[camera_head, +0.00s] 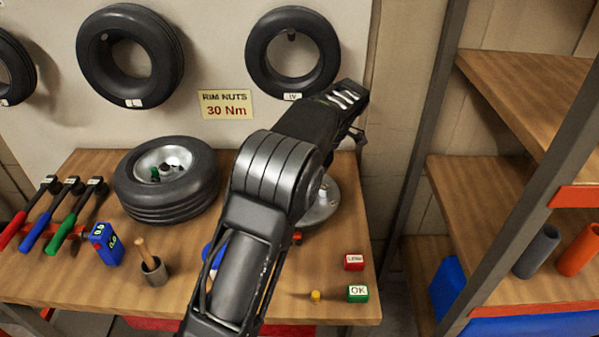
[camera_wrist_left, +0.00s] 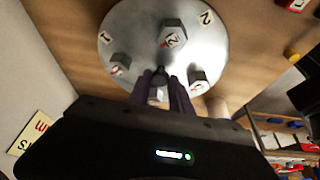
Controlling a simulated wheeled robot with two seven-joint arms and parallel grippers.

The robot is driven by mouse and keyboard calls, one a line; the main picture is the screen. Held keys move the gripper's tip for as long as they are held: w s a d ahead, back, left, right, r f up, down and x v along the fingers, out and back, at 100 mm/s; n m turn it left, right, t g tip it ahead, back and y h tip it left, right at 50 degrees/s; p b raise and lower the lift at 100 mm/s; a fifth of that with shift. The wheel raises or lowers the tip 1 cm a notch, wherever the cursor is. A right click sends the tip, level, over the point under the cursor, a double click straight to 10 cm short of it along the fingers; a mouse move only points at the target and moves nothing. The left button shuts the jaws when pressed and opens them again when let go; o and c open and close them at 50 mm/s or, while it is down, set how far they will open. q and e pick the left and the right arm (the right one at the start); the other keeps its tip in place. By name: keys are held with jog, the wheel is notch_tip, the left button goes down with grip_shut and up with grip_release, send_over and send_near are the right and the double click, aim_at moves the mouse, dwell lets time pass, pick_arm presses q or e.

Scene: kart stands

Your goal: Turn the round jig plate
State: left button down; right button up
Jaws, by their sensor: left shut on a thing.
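The round jig plate (camera_wrist_left: 148,22) is a grey metal disc in the left wrist view, lying on the wooden bench. It has numbers marked near its rim and hexagonal pieces on it: a tall one (camera_wrist_left: 172,36) near the middle, and lower ones at the left (camera_wrist_left: 120,62) and right (camera_wrist_left: 197,82). My left gripper (camera_wrist_left: 160,88) is shut on a small grey piece (camera_wrist_left: 158,93) at the plate's edge nearest the gripper. In the head view the plate (camera_head: 318,212) is partly hidden behind my left arm, and the fingertips are hidden. My right gripper is not in view.
A red block (camera_head: 354,262), a green OK block (camera_head: 358,293) and a small yellow piece (camera_head: 315,296) lie at the bench's front right. A tyre (camera_head: 170,205) lies left of my arm. A shelf rack (camera_head: 500,190) stands to the right.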

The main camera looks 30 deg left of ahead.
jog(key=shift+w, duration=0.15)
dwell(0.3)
pick_arm(q)
jog(key=c, duration=1.2)
grip_release()
jog(key=shift+o, duration=0.2)
jog(key=shift+r, duration=0.1)
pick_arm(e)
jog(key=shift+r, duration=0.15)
